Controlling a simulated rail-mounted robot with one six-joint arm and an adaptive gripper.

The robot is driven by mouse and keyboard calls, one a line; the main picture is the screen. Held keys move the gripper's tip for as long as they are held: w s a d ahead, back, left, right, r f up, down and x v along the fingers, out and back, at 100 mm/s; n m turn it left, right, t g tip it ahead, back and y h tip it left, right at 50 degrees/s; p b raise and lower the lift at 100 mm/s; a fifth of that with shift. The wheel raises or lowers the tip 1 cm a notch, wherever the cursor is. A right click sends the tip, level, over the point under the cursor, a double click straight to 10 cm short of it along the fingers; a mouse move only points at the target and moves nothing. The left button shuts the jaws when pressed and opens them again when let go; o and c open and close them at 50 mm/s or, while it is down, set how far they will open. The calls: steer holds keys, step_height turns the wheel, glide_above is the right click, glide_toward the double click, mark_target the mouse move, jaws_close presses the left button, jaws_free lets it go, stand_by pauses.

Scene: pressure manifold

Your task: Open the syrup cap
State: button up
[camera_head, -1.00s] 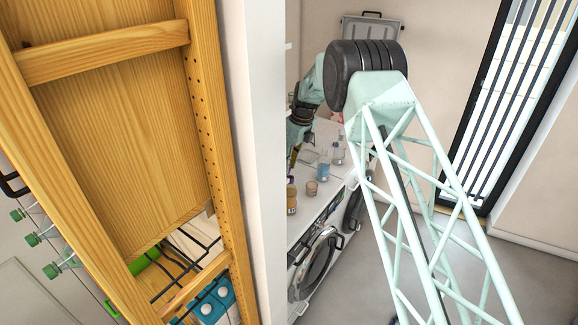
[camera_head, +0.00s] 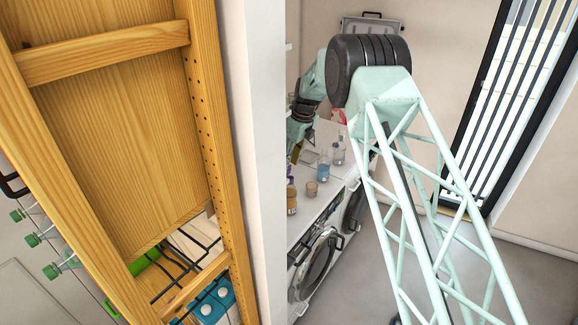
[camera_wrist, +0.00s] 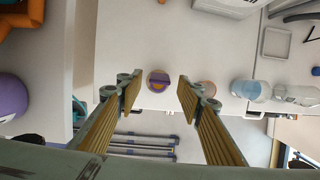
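The syrup bottle is amber and stands on the white counter at the left end of a row of vessels in the head view (camera_head: 291,198). In the wrist view I look down on its round purple cap (camera_wrist: 159,77), with an orange-amber part showing below it. My gripper (camera_wrist: 160,94) is open, with its yellow-padded fingers either side of the cap in the picture. Nothing is between the fingers that they touch. How far the fingertips are above the cap is hard to tell. In the head view my arm's elbow hides most of the gripper.
A small brownish cup (camera_head: 311,188), a beaker with blue liquid (camera_head: 323,170) and a clear beaker (camera_head: 338,156) stand in a row beside the bottle. In the wrist view a purple round object (camera_wrist: 12,97) lies at the far left. A washing machine (camera_head: 318,262) is under the counter.

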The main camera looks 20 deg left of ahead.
steer(key=v, duration=1)
steer(key=shift+r, duration=0.15)
steer(key=shift+r, duration=0.1)
stand_by(0.3)
